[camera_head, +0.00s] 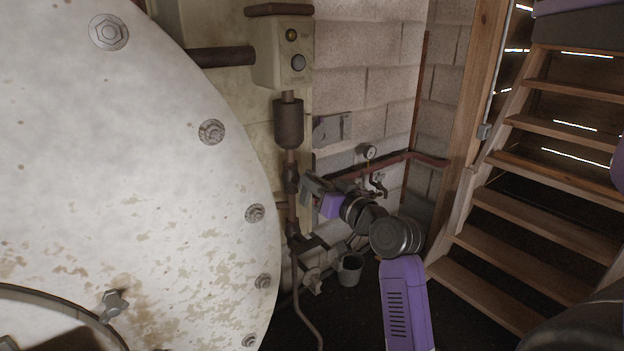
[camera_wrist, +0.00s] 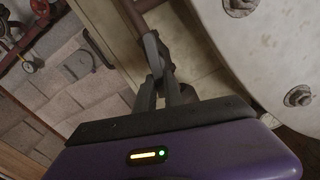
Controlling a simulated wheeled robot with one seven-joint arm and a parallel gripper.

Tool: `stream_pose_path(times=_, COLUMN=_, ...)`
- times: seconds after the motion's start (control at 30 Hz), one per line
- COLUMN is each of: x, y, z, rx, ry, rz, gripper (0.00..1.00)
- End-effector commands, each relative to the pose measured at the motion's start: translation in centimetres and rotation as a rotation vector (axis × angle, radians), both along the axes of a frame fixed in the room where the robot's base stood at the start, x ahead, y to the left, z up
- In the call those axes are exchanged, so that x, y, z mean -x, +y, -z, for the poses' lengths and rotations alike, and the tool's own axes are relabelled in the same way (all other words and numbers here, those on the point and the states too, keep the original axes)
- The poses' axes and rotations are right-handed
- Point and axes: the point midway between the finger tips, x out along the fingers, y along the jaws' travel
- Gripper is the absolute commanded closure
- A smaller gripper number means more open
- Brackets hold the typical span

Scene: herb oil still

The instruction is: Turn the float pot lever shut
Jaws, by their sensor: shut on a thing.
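The float pot appears to be the dark brown cylinder (camera_head: 289,123) on the upright pipe beside the big white drum. Below it, a small dark valve body (camera_head: 291,180) sits on the same pipe. My gripper (camera_head: 305,184) reaches in from the right at this valve's height. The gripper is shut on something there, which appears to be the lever. The lever's exact outline and angle are hidden by the fingers.
The white drum face (camera_head: 140,130) with large bolts stands close on the left. A gauge (camera_head: 370,152) and red-brown pipe (camera_head: 420,156) run along the block wall. A grey bucket (camera_head: 350,269) stands below my arm. Wooden stairs (camera_head: 540,190) rise at the right.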

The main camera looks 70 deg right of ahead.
Motion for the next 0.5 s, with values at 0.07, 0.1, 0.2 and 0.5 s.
stream_pose_path(times=0.07, x=0.07, y=-0.09, z=-0.15, rx=-0.065, ry=-0.036, rz=-0.001, gripper=1.0)
stream_pose_path(times=0.1, x=0.1, y=-0.15, z=-0.12, rx=-0.097, ry=-0.056, rz=-0.001, gripper=1.0)
stream_pose_path(times=0.2, x=0.24, y=-0.35, z=0.01, rx=-0.18, ry=-0.105, rz=0.0, gripper=1.0)
stream_pose_path(times=0.5, x=0.54, y=-0.8, z=0.38, rx=-0.423, ry=-0.255, rz=0.001, gripper=1.0)
